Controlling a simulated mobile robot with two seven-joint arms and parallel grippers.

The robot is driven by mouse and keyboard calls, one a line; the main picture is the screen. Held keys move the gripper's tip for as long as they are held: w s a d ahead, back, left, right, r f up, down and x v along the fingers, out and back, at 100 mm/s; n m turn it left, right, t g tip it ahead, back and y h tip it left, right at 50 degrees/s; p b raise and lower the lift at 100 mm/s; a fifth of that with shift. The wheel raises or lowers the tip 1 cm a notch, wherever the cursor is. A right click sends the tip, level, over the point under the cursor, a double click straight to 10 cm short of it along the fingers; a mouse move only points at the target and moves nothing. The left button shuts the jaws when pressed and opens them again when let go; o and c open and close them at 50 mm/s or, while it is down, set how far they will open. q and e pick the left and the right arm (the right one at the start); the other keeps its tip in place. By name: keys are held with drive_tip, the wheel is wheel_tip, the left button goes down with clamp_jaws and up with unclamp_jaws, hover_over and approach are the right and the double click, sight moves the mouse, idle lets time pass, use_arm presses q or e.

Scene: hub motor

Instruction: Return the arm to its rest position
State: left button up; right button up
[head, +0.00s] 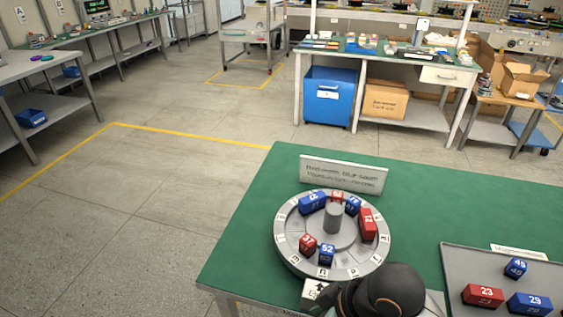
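A dark, rounded part of one of my arms (390,291) shows at the bottom edge, in front of the round grey hub (333,270). I cannot tell for sure which arm it is, and no fingertips can be made out. My other arm is not seen.
A grey tray (455,262) at the right holds a small blue block (515,268), a red block (483,295) and a blue block (529,304). A sign (343,175) stands behind the hub. A white arrow card (314,292) is in front. The table's left part is bare.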

drive_tip(key=s+d+f+m+t+h, duration=0.1)
drive_tip(key=s+d+f+m+h, duration=0.3)
drive_tip(key=d, duration=0.4)
drive_tip(key=s+d+f+m+h, duration=0.1)
drive_tip(key=s+d+f+m, duration=0.4)
drive_tip(key=d, duration=0.4)
drive_tip(key=w+a+f+t+y, duration=0.1)
drive_tip(key=w+a+f+t, duration=0.1)
drive_tip(key=f, duration=0.3)
drive_tip(key=w+a+f+n+t+y, duration=0.1)
drive_tip(key=a+f+t, duration=0.2)
drive_tip(key=f, duration=0.2)
drive_tip(key=shift+w+f+t+p, duration=0.25)
drive_tip(key=shift+w+t+p, duration=0.05)
drive_tip(key=shift+w+p, duration=0.1)
